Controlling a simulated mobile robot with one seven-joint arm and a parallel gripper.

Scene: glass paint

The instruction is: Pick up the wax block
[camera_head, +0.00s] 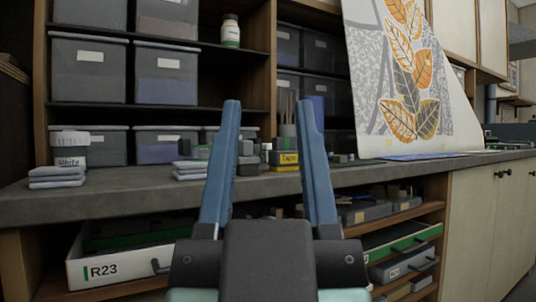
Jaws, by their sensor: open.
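My gripper (269,106) is in the foreground with its two blue fingers spread wide and nothing between them. It points toward the grey counter (120,199) and stands nearer to me than the counter's front edge. I cannot tell for sure which thing is the wax block. A small dark block (248,166) sits on the counter, seen between the fingers and close to the left one. The left finger hides part of the counter.
Folded cloths (57,176), a white jar (70,148) and a yellow-and-black "Tape" box (286,160) stand on the counter. Shelves of grey bins (90,68) rise behind. A leaf-pattern sheet (400,75) hangs at right. An open drawer (120,270) lies below.

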